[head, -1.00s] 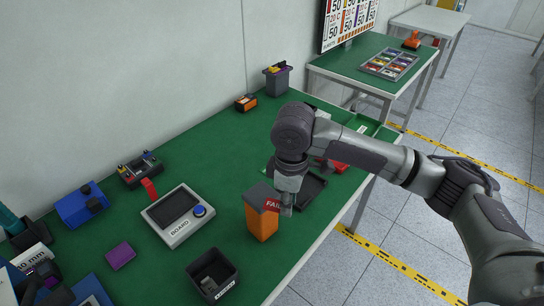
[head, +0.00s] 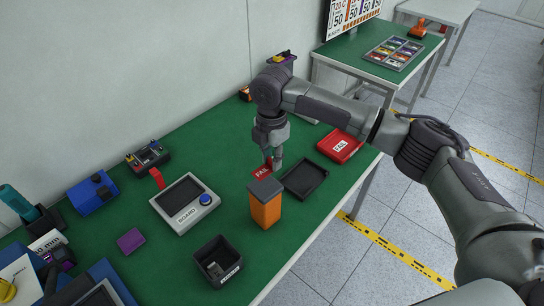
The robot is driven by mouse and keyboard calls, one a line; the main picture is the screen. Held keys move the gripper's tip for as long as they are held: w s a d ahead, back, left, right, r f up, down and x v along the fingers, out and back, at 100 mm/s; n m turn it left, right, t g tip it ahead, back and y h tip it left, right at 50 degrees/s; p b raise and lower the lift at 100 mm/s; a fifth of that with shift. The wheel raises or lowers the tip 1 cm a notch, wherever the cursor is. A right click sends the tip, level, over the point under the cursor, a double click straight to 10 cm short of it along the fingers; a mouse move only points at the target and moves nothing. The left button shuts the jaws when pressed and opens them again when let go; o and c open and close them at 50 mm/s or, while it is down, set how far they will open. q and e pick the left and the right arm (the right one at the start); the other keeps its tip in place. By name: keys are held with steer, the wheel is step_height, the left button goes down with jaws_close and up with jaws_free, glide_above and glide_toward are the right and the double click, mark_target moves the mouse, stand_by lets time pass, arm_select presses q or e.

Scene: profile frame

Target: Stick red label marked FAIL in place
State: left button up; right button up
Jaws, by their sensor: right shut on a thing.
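The red label marked FAIL (head: 262,172) is between the fingertips of my right gripper (head: 271,164). The gripper points down, shut on the label, just behind the orange block with a dark grey top (head: 266,210). I cannot tell whether the label touches the block or the bench. A grey device marked BOARD (head: 184,204), with a dark screen and blue knob, lies to the left. A red tray marked FAIL (head: 340,147) lies to the right. My left gripper is not in view.
A flat black tray (head: 304,192) lies right of the orange block. A black bin (head: 216,262) stands at the front. A purple block (head: 131,240), a blue box (head: 92,193) and a dark device (head: 148,158) are on the left. Green bench (head: 205,135) is clear behind the board.

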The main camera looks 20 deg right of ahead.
steer(key=shift+r+p, duration=0.2)
steer(key=shift+p, duration=0.5)
glide_above(272, 180)
step_height(272, 180, down, 4)
steer(key=shift+f+b, duration=0.15)
steer(key=shift+b, duration=0.3)
steer(key=shift+f, duration=0.8)
steer(key=shift+p, duration=0.4)
steer(key=o, duration=0.8)
